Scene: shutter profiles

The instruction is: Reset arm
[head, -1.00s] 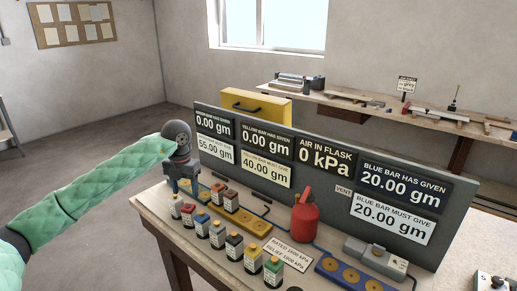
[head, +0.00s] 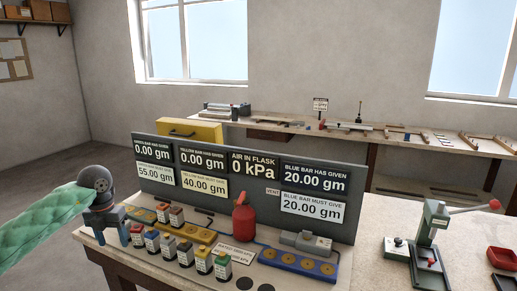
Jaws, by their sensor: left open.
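My left arm, in a green quilted sleeve, comes in from the left of the head view. My left gripper (head: 123,236) points down at the left end of the bench, beside the row of small bottles. It is open, and I see nothing held in it. My right arm and gripper are not in view. The dark panel (head: 355,215) stands behind the bottles. Its blue bar sign (head: 315,178) reads 20.00 gm given, and the sign below reads 20.00 gm must give.
A red flask (head: 243,222) stands before the panel, with a blue bar (head: 297,263) and a grey device (head: 306,242) to its right. A green press (head: 430,245) and red trays (head: 502,257) stand farther right. A long shelf (head: 400,145) runs along the back wall.

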